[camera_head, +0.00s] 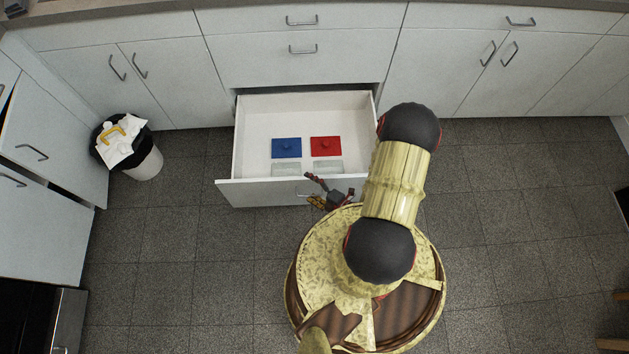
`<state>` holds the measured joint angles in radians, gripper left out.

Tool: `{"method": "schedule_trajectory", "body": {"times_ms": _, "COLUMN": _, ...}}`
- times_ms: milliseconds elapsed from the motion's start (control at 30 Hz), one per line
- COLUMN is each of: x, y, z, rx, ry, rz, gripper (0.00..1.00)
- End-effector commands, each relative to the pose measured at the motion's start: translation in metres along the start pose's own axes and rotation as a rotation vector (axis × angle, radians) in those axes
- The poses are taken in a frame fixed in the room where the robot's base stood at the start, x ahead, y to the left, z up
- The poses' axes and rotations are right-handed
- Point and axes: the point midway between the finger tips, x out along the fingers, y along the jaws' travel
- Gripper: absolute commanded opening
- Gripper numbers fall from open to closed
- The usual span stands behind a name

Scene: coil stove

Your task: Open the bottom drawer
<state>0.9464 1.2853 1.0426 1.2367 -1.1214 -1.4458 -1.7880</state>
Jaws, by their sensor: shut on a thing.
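The bottom drawer (255,193) of the middle cabinet is pulled far out, and its white inside shows from above. Its handle (303,192) is on the front face and is partly hidden by my gripper (317,193). My gripper is at the front of the drawer, shut on the handle. The exact contact of the fingers is small and hard to see. Inside the drawer lie a blue-lidded container (286,148) and a red-lidded container (326,147), side by side near the front.
Two shut drawers (301,66) are above the open one. A trash bin (146,165) with a black bag stands on the left. Shut white cabinets line the back wall and left side. Tiled floor (500,200) is clear on the right.

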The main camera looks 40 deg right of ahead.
Motion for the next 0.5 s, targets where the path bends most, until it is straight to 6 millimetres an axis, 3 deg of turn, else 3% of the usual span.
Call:
{"method": "schedule_trajectory", "body": {"times_ms": 33, "x": -0.002, "y": 0.014, "z": 0.011, "rx": -0.019, "ry": -0.010, "rz": 0.029, "gripper": 0.79}}
{"method": "schedule_trajectory", "body": {"times_ms": 400, "x": -0.025, "y": 0.010, "z": 0.012, "rx": -0.020, "ry": -0.014, "rz": 0.030, "gripper": 0.74}}
{"method": "schedule_trajectory", "body": {"times_ms": 467, "x": -0.029, "y": 0.008, "z": 0.012, "rx": -0.020, "ry": -0.014, "rz": 0.028, "gripper": 0.63}}
{"method": "schedule_trajectory", "body": {"times_ms": 500, "x": -0.032, "y": 0.007, "z": 0.011, "rx": -0.018, "ry": -0.014, "rz": 0.027, "gripper": 0.50}}
